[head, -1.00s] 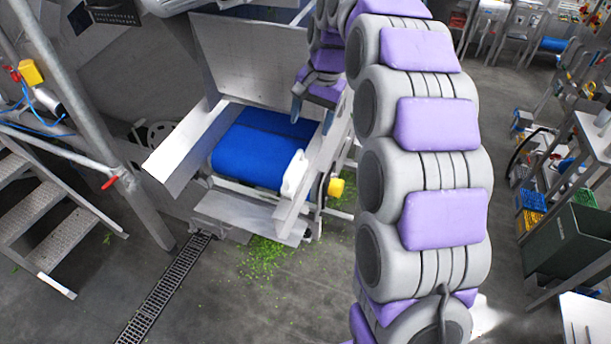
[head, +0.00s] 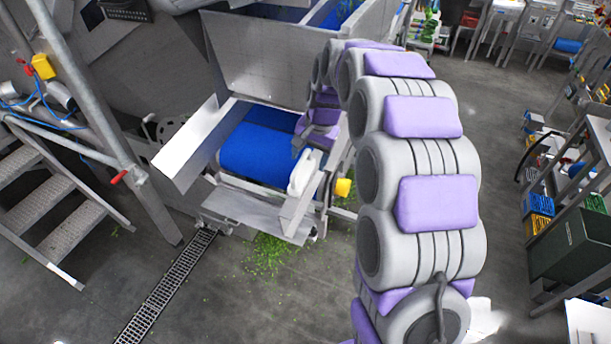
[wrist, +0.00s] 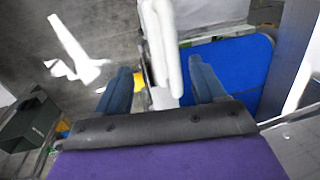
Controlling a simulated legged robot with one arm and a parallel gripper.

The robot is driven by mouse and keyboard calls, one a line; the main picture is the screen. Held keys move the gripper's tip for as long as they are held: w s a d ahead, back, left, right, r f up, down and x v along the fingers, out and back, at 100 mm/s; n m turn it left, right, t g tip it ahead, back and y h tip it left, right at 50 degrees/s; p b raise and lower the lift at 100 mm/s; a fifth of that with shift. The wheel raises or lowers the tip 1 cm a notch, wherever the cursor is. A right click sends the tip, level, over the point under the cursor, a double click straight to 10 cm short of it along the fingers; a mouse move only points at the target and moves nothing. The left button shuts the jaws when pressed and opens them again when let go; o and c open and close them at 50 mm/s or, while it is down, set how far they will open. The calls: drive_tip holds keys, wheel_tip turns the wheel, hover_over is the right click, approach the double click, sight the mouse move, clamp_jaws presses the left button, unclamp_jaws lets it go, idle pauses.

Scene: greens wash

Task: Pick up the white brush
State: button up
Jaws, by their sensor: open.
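The white brush (head: 304,172) is at the right front edge of the blue conveyor belt (head: 258,152), by the metal side rail. In the wrist view the brush (wrist: 160,40) points down from the top edge, and its lower end lies between my two fingers. My gripper (wrist: 160,80) is open, with a dark blue finger on each side of the brush; I cannot tell whether either touches it. In the head view my gripper (head: 300,142) is just above the brush and partly overlaps it.
Metal chute walls (head: 188,150) flank the belt. A yellow block (head: 343,187) sits right of the rail. Green scraps (head: 265,255) and a floor drain (head: 165,290) lie below. Metal steps (head: 60,215) stand at left, and a dark green bin (head: 570,245) at right.

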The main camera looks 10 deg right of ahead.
sight(302, 171)
drive_tip(key=f, duration=0.1)
drive_tip(key=a+f, duration=0.1)
drive_tip(key=f, duration=0.1)
drive_tip(key=a+f, duration=0.1)
drive_tip(key=shift+w+a+f, duration=0.25)
drive_tip(key=shift+w, duration=0.1)
drive_tip(key=shift+s+d+r, duration=0.1)
drive_tip(key=shift+d, duration=0.3)
drive_tip(key=shift+c, duration=0.4)
drive_tip(key=shift+d, duration=0.4)
drive_tip(key=c, duration=0.5)
drive_tip(key=shift+a, duration=0.65)
drive_tip(key=c, duration=0.6)
drive_tip(key=shift+d, duration=0.3)
drive_tip(key=shift+d+r, duration=0.2)
drive_tip(key=shift+r, duration=0.3)
wheel_tip(302, 171, up, 2)
drive_tip(key=shift+a+r, duration=0.15)
drive_tip(key=shift+s+a+r, duration=0.15)
drive_tip(key=shift+s, duration=0.05)
drive_tip(key=s+a, duration=0.1)
drive_tip(key=s, duration=0.4)
drive_tip(key=s+a+r+b, duration=0.1)
drive_tip(key=s, duration=0.4)
drive_tip(key=s+a, duration=0.1)
drive_tip(key=s, duration=0.4)
drive_tip(key=shift+a+r, duration=0.2)
drive_tip(key=shift+a, duration=0.15)
